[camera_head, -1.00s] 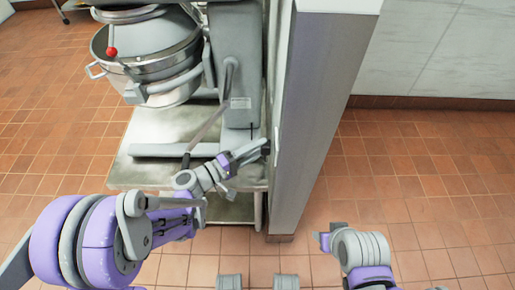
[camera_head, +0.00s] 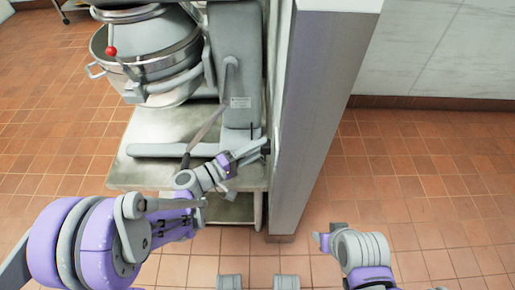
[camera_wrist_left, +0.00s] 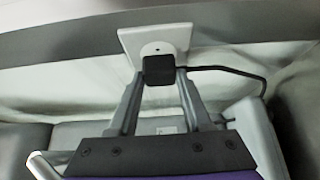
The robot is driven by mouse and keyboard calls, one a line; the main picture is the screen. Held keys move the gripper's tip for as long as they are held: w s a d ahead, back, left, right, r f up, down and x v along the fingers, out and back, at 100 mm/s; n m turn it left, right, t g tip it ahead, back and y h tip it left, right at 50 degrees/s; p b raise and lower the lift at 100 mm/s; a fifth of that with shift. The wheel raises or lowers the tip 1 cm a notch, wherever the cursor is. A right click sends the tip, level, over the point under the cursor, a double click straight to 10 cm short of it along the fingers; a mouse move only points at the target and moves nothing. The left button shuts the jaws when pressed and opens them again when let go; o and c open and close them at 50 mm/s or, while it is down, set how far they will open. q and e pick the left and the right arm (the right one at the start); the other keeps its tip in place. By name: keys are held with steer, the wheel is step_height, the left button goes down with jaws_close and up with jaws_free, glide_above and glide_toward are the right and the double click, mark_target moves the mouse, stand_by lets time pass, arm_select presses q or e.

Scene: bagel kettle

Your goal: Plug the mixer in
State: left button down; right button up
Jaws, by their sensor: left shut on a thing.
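The mixer (camera_head: 236,75) stands on a metal table, with its steel bowl (camera_head: 150,75) at the left. In the left wrist view, a black plug (camera_wrist_left: 159,70) is between the fingertips of my left gripper (camera_wrist_left: 160,88), which is shut on it. The plug is up against the lower part of a white outlet plate (camera_wrist_left: 158,38); I cannot tell how deep it sits. A black cord (camera_wrist_left: 235,71) runs from it to the right. In the head view my left gripper (camera_head: 258,150) reaches the side of the grey pillar. My right gripper (camera_head: 324,241) is low, over the floor, its jaws unclear.
The grey pillar (camera_head: 322,100) stands close to the right of the mixer and its table (camera_head: 150,173). The tiled floor (camera_head: 420,160) right of the pillar is clear. A pale wall (camera_head: 430,50) is at the back right.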

arm_select(q)
steer(key=shift+d, duration=0.55)
steer(key=shift+c, duration=1.3)
jaws_free()
steer(key=v, duration=1.1)
steer(key=shift+d, duration=0.1)
